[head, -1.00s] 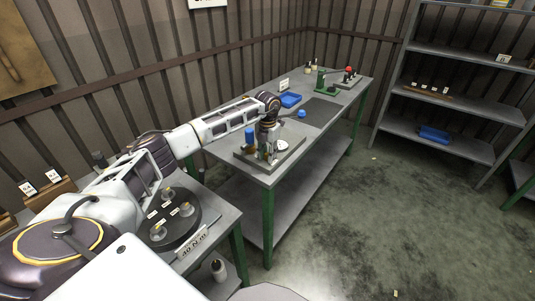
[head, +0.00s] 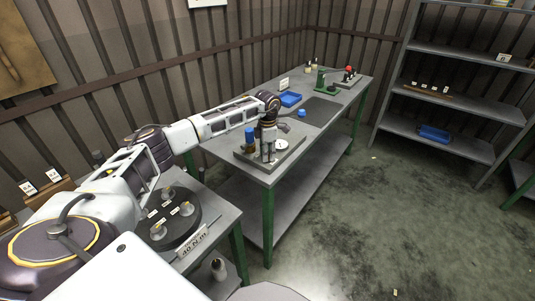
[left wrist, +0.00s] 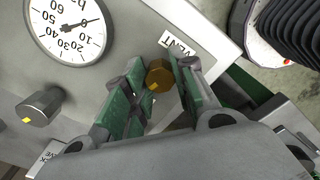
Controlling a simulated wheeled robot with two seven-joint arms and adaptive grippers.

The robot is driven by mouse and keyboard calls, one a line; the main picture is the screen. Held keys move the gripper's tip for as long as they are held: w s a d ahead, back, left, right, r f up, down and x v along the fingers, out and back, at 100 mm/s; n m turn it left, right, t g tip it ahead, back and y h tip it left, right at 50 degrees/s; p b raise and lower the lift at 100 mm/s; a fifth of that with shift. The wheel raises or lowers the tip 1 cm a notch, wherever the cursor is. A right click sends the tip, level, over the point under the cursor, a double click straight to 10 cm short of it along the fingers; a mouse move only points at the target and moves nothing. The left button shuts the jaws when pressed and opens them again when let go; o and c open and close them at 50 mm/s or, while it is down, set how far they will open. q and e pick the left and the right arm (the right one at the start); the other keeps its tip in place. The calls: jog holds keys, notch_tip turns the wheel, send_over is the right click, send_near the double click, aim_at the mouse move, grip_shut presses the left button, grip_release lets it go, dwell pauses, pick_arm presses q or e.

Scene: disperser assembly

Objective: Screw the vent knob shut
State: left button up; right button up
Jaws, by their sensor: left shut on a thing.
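The vent knob (left wrist: 158,74) is a small brass-coloured knob with a yellow mark, beside the VENT label (left wrist: 181,43) in the left wrist view. My left gripper (left wrist: 161,80) is shut on it, with a green-padded finger on either side. In the head view my left gripper (head: 267,157) points down over the grey fixture plate (head: 284,158) on the workbench, and hides the knob. My right gripper is in neither view.
A round gauge (left wrist: 67,24) and a grey knob with a yellow mark (left wrist: 39,108) are close by. A blue cylinder (head: 249,136) stands beside my gripper.

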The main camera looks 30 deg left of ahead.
pick_arm(q)
jog(key=shift+m, duration=1.4)
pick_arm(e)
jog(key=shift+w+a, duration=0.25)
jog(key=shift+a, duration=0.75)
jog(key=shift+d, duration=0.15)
pick_arm(q)
jog(key=o, duration=1)
jog(key=shift+o, duration=0.2)
jog(key=shift+r, duration=0.75)
notch_tip(320, 180, up, 11)
jog(key=shift+f, duration=0.2)
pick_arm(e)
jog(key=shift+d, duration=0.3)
